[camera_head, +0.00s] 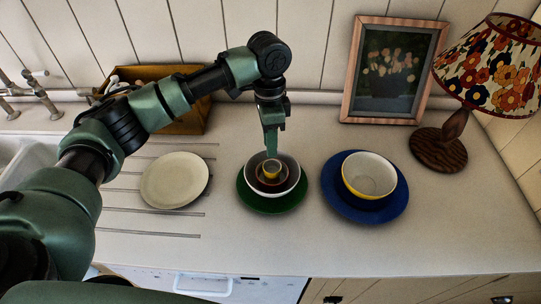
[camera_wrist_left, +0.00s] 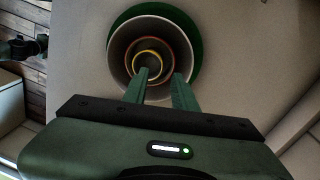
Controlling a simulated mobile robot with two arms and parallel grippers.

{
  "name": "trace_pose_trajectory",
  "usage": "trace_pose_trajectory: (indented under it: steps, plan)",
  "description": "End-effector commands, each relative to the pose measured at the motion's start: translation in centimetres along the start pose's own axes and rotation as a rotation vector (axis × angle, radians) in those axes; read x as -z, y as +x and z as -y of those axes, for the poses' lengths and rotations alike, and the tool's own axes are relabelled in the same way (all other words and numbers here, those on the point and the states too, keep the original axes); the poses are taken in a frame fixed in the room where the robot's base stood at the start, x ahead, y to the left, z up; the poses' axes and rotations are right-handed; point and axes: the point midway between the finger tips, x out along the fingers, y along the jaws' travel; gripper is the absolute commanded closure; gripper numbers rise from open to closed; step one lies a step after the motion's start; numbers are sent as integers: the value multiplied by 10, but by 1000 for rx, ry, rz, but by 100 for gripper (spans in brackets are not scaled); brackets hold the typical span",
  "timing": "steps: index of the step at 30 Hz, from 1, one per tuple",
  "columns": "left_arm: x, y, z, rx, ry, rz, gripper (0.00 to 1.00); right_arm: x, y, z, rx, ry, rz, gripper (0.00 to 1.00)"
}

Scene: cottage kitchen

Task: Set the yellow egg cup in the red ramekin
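The yellow egg cup (camera_head: 271,170) sits inside the red ramekin (camera_head: 261,182), which is nested in a grey and white bowl (camera_head: 292,172) on a green plate (camera_head: 266,207). In the left wrist view the egg cup (camera_wrist_left: 149,62) shows as a yellow ring within the orange-brown ramekin rim (camera_wrist_left: 152,39). My left gripper (camera_head: 271,151) points down just above the egg cup. Its two fingers (camera_wrist_left: 161,76) are apart with nothing seen between them. Whether a finger touches the cup I cannot tell. My right gripper is not in view.
A cream plate (camera_head: 174,180) lies to the left on the counter. A yellow and white bowl (camera_head: 370,174) on a blue plate (camera_head: 342,207) stands to the right. Behind are a wooden box (camera_head: 186,124), a framed picture (camera_head: 391,70) and a lamp (camera_head: 452,137). The counter's right front is clear.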

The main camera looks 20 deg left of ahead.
Motion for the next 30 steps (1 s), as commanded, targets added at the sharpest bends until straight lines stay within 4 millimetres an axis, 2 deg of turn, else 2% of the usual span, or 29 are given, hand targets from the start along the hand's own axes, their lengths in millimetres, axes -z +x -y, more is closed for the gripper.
trace_pose_trajectory:
  steps: [1, 6, 12, 30]
  plan:
    - [1, -10, 1, 4, 2, -4, 73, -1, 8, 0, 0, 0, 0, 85]
    - [1, -45, 1, 2, -1, -4, 73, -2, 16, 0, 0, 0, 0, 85]
    - [1, -70, 0, 0, 0, -1, 73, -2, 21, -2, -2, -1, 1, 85]
    - [0, -80, 0, -1, 0, 0, 73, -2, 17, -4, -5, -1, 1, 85]
